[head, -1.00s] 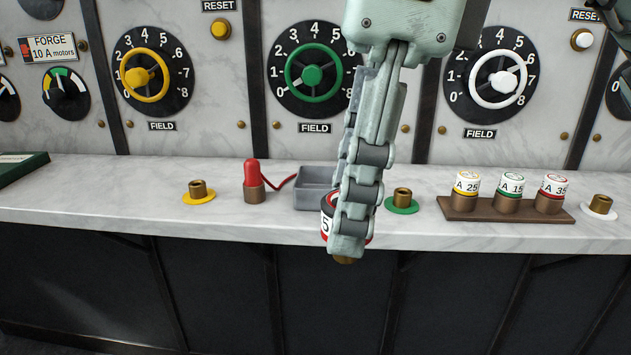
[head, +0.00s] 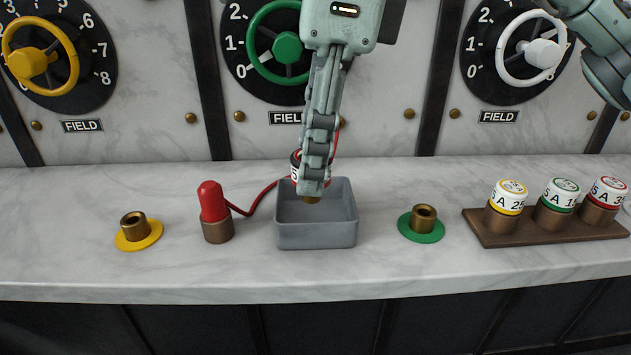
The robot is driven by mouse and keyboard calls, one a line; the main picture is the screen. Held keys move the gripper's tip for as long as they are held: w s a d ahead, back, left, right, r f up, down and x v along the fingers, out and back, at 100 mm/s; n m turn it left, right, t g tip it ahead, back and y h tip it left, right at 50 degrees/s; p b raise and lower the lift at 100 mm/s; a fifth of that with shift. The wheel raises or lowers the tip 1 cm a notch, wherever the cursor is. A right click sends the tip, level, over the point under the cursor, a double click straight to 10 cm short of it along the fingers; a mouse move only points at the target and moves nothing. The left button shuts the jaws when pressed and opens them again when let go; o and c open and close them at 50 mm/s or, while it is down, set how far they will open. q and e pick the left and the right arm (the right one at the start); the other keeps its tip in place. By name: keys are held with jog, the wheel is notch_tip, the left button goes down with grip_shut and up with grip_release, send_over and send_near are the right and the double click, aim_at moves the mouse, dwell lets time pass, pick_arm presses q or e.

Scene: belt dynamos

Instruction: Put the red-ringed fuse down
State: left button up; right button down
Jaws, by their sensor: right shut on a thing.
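My right gripper (head: 313,182) is shut on a fuse with a dark top, a white label band and red rings (head: 296,166). The fingers hide most of it; its brass end points down. The fuse is at the open grey tray (head: 316,235), its brass end seen against the tray's inside. I cannot tell whether it touches the tray floor. My left gripper is not in view.
A red-capped plug (head: 212,205) with a red cord stands left of the tray. Brass sockets on yellow (head: 154,234) and green (head: 432,236) discs flank it. A brown rack (head: 491,235) holds three fuses at right. Dial panels stand behind.

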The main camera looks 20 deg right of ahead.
jog(key=w+f, duration=0.1)
jog(key=w+d, duration=0.1)
jog(key=w+f, duration=0.1)
jog(key=w, duration=0.1)
jog(key=shift+d+f, duration=0.3)
jog(key=shift+d, duration=0.1)
jog(key=shift+w+d+f, duration=0.1)
jog(key=shift+w+f, duration=0.1)
jog(key=shift+w, duration=0.1)
jog(key=shift+f, duration=0.3)
notch_tip(320, 180, down, 2)
jog(key=shift+f+p, duration=0.25)
jog(key=shift+p, duration=0.15)
jog(key=shift+f, duration=0.4)
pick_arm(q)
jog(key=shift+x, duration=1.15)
pick_arm(e)
jog(key=shift+f, duration=0.1)
